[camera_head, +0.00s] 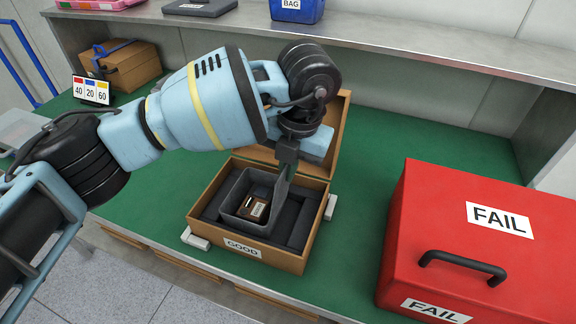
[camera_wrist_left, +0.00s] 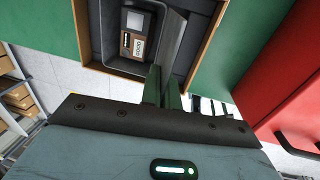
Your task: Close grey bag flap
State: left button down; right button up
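The grey bag (camera_head: 232,202) is an open grey liner inside a brown box labelled GOOD (camera_head: 212,226). A small dark device with a label (camera_head: 257,208) lies in it and also shows in the left wrist view (camera_wrist_left: 134,40). The grey bag flap (camera_head: 279,192) stands upright along the bag's right side; in the left wrist view it is a thin grey strip (camera_wrist_left: 172,42). My left gripper (camera_head: 287,152) points down at the flap's upper edge. Its fingers (camera_wrist_left: 163,88) are close together with the flap's edge seemingly between them. My right gripper is not in view.
The box's brown lid (camera_head: 340,110) stands open behind, partly hidden by my left arm. A large red FAIL case (camera_head: 440,215) stands to the right. A closed brown case (camera_head: 130,68) and number card (camera_head: 91,91) are at the left. Green table (camera_head: 365,150) is bare between box and red case.

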pick_arm(q)
jog(key=shift+a, duration=0.1)
dwell(1.5)
jog(key=shift+w+a+r+h, duration=0.15)
jog(key=shift+w+a+h, duration=0.05)
jog(key=shift+a+h, duration=0.4)
jog(key=shift+w+a+f+g+h+p, duration=0.15)
jog(key=shift+w+a+f+g+h, duration=0.15)
jog(key=shift+a+h, duration=0.6)
jog(key=shift+w+a+f+g+h+p, duration=0.15)
jog(key=shift+w+a+g+h+p, duration=0.15)
jog(key=shift+a+h, duration=0.55)
jog(key=shift+w+a+f+g+h+p, duration=0.15)
jog(key=shift+a+g+h, duration=0.25)
jog(key=shift+a+h, duration=0.5)
jog(key=shift+d, duration=0.2)
jog(key=shift+f, duration=0.1)
jog(key=c, duration=1.6)
grip_release()
jog(key=shift+c, duration=0.2)
jog(key=shift+w, duration=0.1)
